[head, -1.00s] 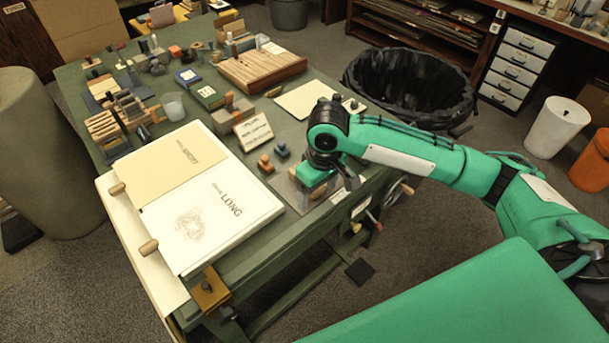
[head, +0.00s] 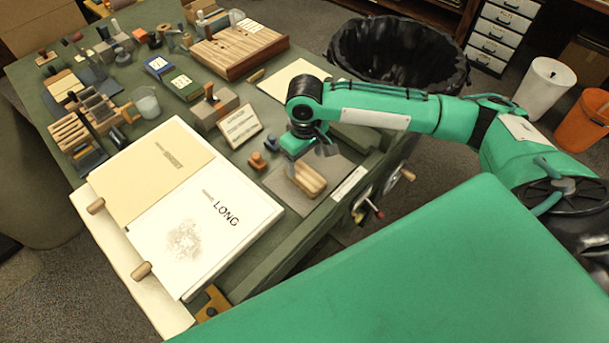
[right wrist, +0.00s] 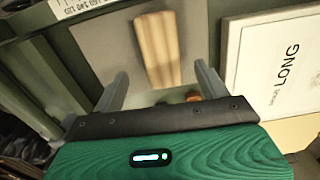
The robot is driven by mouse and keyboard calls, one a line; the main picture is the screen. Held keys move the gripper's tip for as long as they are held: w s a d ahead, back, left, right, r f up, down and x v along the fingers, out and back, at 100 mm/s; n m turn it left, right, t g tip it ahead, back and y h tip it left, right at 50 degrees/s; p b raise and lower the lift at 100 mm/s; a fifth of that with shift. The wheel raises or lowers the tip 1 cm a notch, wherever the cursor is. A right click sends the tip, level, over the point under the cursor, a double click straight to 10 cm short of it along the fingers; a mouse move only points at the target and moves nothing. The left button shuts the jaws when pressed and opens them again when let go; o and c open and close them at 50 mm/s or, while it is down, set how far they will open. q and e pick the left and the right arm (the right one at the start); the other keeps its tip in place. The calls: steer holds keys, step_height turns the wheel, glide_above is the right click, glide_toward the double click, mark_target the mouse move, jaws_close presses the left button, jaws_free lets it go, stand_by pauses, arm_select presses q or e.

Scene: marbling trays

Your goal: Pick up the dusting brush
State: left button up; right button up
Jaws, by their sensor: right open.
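A pale wooden block with rounded ends, which looks like the dusting brush (head: 309,181), lies on a grey sheet (head: 287,193) at the table's near right edge. No bristles show from here. It also shows upright in the right wrist view as a wooden bar (right wrist: 158,42), beyond and between the fingers. My right gripper (head: 309,160) is open and empty, above the far end of the block in the head view. In the right wrist view its fingers (right wrist: 161,82) are spread wider than the block. My left gripper is not in view.
A large open book (head: 200,195) lies to the left of the block. Small orange and blue stamps (head: 257,161) and a propped label card (head: 240,126) stand close behind. A handwheel (head: 362,203) is at the table's edge. A black-lined bin (head: 395,55) stands behind the table.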

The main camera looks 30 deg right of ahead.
mark_target(305, 173)
steer(key=shift+f, duration=0.65)
steer(key=shift+w+f, duration=0.1)
steer(key=shift+f, duration=0.2)
steer(key=f, duration=0.2)
steer(key=shift+s+a+f+p, duration=0.1)
steer(key=shift+s+f+p, duration=0.2)
steer(key=shift+p, duration=0.05)
step_height(305, 173, down, 2)
steer(key=shift+f, duration=0.4)
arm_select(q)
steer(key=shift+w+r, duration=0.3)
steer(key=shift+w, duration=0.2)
arm_select(e)
steer(key=c, duration=1)
